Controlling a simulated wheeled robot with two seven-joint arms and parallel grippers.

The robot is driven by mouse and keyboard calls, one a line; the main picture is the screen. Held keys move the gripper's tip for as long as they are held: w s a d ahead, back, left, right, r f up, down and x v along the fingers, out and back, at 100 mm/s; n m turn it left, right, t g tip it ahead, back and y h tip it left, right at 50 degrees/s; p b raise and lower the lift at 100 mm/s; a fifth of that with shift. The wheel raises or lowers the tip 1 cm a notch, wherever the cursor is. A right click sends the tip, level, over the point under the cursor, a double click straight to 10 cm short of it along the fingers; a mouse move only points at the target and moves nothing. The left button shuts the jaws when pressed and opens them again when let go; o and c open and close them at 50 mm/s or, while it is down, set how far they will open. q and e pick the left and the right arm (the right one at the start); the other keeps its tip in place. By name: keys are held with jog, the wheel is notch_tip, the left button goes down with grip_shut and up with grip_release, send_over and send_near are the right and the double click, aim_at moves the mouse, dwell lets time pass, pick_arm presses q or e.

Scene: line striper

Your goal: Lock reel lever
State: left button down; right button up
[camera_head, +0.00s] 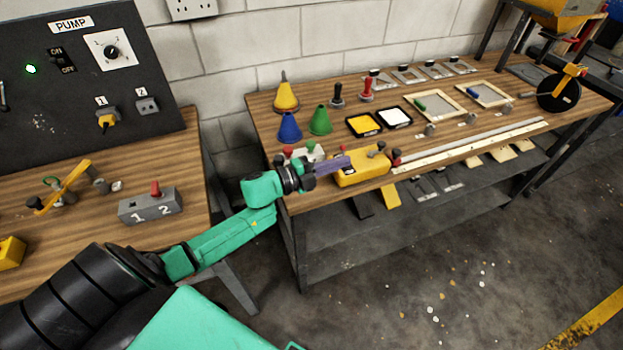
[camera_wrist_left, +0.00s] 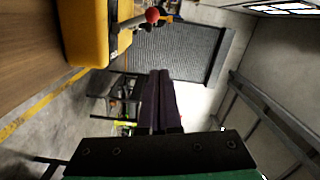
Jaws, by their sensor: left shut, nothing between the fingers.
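A yellow reel body (camera_head: 362,178) sits near the front edge of the right bench. A grey knob or crank shows on its top, and a small red-tipped part (camera_head: 396,157) is at its right end. In the left wrist view the yellow body (camera_wrist_left: 88,35) is at upper left, with a grey lever (camera_wrist_left: 132,22) ending in a red ball (camera_wrist_left: 152,15). My left gripper (camera_head: 346,162) has dark purple fingers shut and empty at the reel's left end; I cannot tell whether they touch it. The fingers (camera_wrist_left: 158,75) lie apart from the lever in the wrist view. My right gripper is not in view.
Blue (camera_head: 289,128), green (camera_head: 320,121) and yellow (camera_head: 286,96) cones stand behind the gripper. A long rail (camera_head: 480,143) runs right of the reel. A red-knobbed switch box (camera_head: 150,206) sits on the left bench. A gap separates the benches.

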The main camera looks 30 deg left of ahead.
pick_arm(q)
jog(key=b+v, duration=0.2)
jog(key=v, duration=0.7)
jog(key=shift+a, duration=0.3)
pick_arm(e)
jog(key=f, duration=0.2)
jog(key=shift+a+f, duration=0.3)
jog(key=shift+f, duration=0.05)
pick_arm(q)
jog(key=shift+s+f, duration=0.1)
